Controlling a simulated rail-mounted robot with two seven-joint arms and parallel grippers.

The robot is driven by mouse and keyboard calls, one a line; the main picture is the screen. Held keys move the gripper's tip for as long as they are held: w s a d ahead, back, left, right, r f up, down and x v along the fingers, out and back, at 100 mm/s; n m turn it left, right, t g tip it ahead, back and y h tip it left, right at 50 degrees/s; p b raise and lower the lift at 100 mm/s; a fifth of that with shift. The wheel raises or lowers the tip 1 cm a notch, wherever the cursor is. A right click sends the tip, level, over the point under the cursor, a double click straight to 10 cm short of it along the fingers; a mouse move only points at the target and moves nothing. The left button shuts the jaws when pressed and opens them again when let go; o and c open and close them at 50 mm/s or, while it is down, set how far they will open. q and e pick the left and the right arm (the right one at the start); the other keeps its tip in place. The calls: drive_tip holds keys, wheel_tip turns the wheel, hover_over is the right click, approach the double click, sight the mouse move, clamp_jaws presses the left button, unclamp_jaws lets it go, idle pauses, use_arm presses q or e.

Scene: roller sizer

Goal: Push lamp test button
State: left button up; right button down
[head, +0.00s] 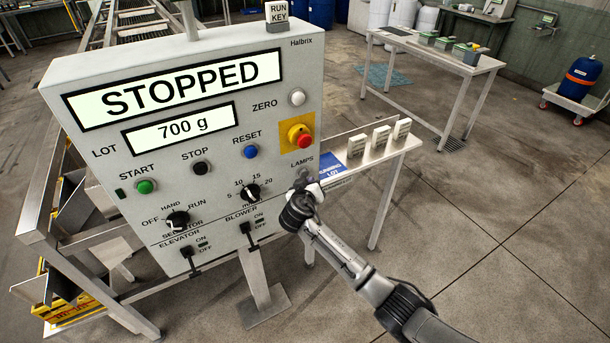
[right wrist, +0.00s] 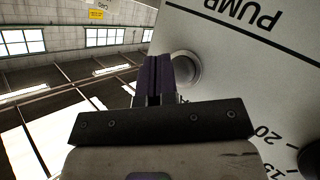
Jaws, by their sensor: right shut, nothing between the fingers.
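The control panel (head: 95,150) stands at the left in the head view, its display reading STOPPED. The LAMPS label sits below the red emergency stop button (head: 300,136). My right gripper (head: 306,184) is in front of the panel just below that label and hides most of what lies there. In the right wrist view a round pale grey button (right wrist: 187,69) in a ring sits on the panel. The shut, empty right fingers (right wrist: 156,75) overlap its left edge in the picture. I cannot tell whether they touch it. My left gripper is not in view.
Close by are the black timer knob (head: 250,193), the blue RESET button (head: 250,152) and the blower switch (head: 247,229). A narrow side table (head: 378,154) with small pale blocks stands right of the panel.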

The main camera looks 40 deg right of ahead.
drive_tip(key=shift+w, duration=0.15)
idle(0.7)
drive_tip(key=shift+w, duration=0.1)
drive_tip(key=shift+w+b, duration=0.2)
drive_tip(key=shift+b, duration=0.15)
